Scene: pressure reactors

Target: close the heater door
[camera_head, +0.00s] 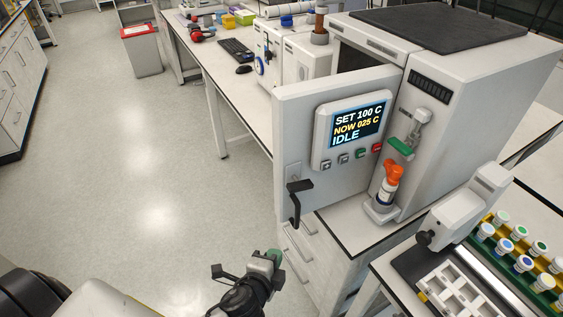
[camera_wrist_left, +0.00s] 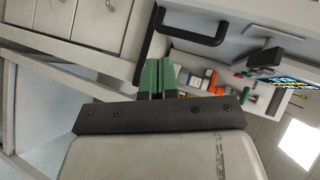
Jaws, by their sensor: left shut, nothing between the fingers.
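The heater door (camera_head: 295,130) is a pale panel standing ajar, swung out to the left from the heater body (camera_head: 455,110). A dark gap shows behind its top edge. Its screen (camera_head: 358,124) reads SET 100 C, NOW 025 C, IDLE. A black handle (camera_head: 295,205) is on the door's lower left. My left gripper (camera_head: 277,258) is below the handle and apart from it. In the left wrist view its green fingers (camera_wrist_left: 158,78) are shut and empty, with a dark curved bar just beyond them. My right gripper is not in view.
A small stand with an orange-capped bottle (camera_head: 388,185) is right of the door. A rack of capped vials (camera_head: 520,250) and a white device (camera_head: 460,212) are at the lower right. Drawers (camera_head: 310,255) are below the door. The floor at left is clear.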

